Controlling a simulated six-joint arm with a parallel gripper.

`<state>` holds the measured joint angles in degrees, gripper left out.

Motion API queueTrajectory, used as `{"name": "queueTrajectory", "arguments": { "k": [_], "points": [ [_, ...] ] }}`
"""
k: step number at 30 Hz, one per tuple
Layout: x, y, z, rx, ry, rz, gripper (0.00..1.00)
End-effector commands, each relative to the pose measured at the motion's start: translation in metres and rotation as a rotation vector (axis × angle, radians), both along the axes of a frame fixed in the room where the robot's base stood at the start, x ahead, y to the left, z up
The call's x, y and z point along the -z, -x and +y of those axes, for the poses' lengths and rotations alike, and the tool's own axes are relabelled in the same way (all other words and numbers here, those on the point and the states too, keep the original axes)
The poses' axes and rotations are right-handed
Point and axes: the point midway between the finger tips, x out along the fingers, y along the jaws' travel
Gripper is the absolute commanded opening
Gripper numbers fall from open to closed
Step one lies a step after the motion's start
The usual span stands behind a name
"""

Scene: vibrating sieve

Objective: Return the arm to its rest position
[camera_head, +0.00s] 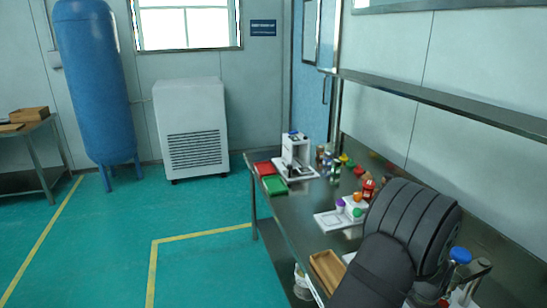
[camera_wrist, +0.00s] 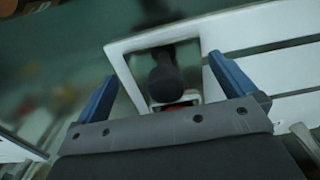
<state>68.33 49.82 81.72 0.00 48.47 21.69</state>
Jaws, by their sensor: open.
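My gripper (camera_wrist: 160,75) shows in the wrist view with its two blue fingers spread apart and nothing held between them. Beyond the fingers is a white frame (camera_wrist: 130,45) with a rectangular opening. A dark rounded object (camera_wrist: 167,78) shows within that opening, with a red and white part below it. I cannot tell whether the fingers touch the frame. In the head view my dark arm covers the near right part of the metal table (camera_head: 285,215), and my gripper is hidden.
A white device (camera_head: 296,152) stands at the table's far end, beside a red tray (camera_head: 264,168) and a green tray (camera_head: 274,185). A white holder (camera_head: 330,221) with coloured pieces and a wooden box (camera_head: 326,268) are near my arm. A shelf (camera_head: 450,105) runs above the table.

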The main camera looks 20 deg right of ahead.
Motion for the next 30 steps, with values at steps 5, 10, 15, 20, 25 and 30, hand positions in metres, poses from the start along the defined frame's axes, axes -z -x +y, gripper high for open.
{"name": "queueTrajectory", "arguments": {
  "k": [5, 10, 15, 20, 25, 30],
  "points": [
    [-0.001, -0.001, 0.0, 0.0, 0.0, 0.0, 1.0],
    [-0.002, -0.001, 0.0, 0.0, 0.001, 0.0, 1.0],
    [-0.011, 0.001, -0.001, 0.0, 0.001, 0.0, 1.0],
    [-0.032, 0.001, -0.001, 0.0, 0.003, -0.001, 1.0],
    [-0.063, 0.001, -0.001, 0.0, 0.004, -0.001, 1.0],
    [-0.092, 0.001, 0.0, 0.0, 0.0, 0.0, 1.0]
  ]
}}
